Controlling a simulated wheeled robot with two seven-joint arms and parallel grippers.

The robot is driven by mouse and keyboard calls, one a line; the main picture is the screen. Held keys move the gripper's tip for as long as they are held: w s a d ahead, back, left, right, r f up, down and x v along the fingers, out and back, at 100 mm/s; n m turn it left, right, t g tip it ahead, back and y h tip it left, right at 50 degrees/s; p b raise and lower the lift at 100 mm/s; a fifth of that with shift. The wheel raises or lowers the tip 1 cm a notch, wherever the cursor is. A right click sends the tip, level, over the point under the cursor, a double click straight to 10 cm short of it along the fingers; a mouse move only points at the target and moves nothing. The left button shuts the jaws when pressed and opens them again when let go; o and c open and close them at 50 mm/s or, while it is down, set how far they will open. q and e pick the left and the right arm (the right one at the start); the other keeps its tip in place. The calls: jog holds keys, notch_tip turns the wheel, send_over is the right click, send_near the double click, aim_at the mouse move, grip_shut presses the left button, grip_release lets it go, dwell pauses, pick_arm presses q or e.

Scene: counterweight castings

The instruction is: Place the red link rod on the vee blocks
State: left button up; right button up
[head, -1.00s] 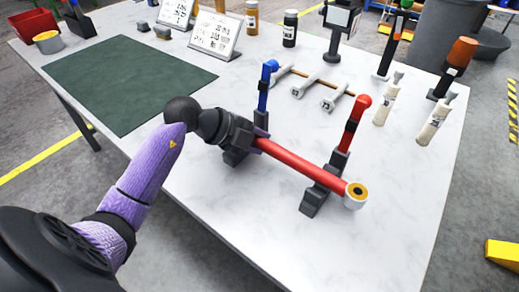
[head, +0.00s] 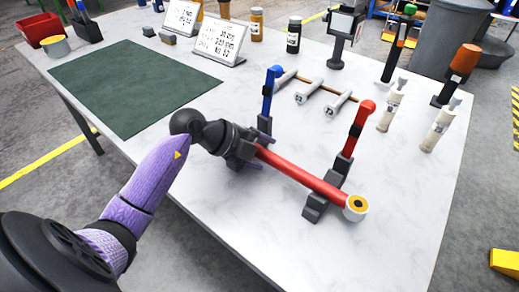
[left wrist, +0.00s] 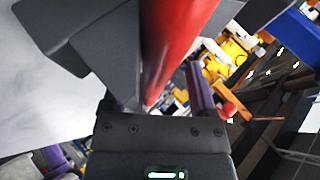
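The red link rod (head: 298,172) lies slanting across the front of the table, with a pale, yellow-centred end ring (head: 355,207) at its right end. Near that end it rests over a dark vee block (head: 316,207). My left gripper (head: 259,146) is at the rod's left part, its purple fingers spread on either side of it. In the left wrist view the rod (left wrist: 172,40) runs between the fingers with gaps beside it. The gripper hides the rod's left end and most of the other vee block. My right gripper is not in view.
A blue post (head: 269,95) and a red-topped post (head: 356,130) stand close behind the rod. The green mat (head: 135,88) is bare.

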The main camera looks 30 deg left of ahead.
pick_arm(q)
jog(key=shift+s+d+f, duration=0.1)
jog(key=shift+f, duration=0.25)
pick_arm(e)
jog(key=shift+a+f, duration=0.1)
pick_arm(q)
jog(key=shift+r, duration=0.2)
jog(key=w+r+p+v, duration=0.1)
jog(key=p+v, duration=0.3)
jog(key=v, duration=0.8)
jog(key=shift+s, duration=0.15)
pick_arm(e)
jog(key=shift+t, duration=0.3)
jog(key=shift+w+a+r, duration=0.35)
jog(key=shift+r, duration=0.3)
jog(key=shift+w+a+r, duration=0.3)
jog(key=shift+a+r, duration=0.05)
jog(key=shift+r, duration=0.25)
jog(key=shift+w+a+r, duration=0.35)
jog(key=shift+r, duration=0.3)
